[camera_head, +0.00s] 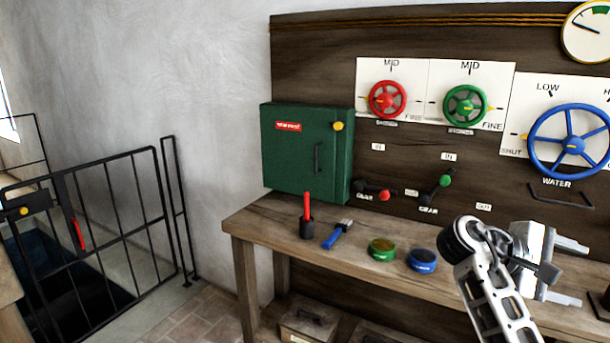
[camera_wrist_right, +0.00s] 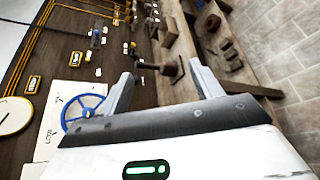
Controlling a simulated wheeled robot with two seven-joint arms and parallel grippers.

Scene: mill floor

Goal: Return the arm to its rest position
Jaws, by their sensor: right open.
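My right gripper (camera_head: 572,272) is at the lower right of the head view, in front of the wooden bench. In the right wrist view my right gripper (camera_wrist_right: 165,85) has its two fingers wide apart with nothing held between them. A dark object on a bench shows beyond the gap between the fingers. My right arm (camera_head: 500,300) reaches up from the bottom edge of the head view. My left gripper does not show in either view.
Behind are a green cabinet (camera_head: 290,160) and red (camera_head: 387,100), green (camera_head: 465,106) and blue (camera_head: 569,142) wheels. A black gate (camera_head: 115,215) stands left.

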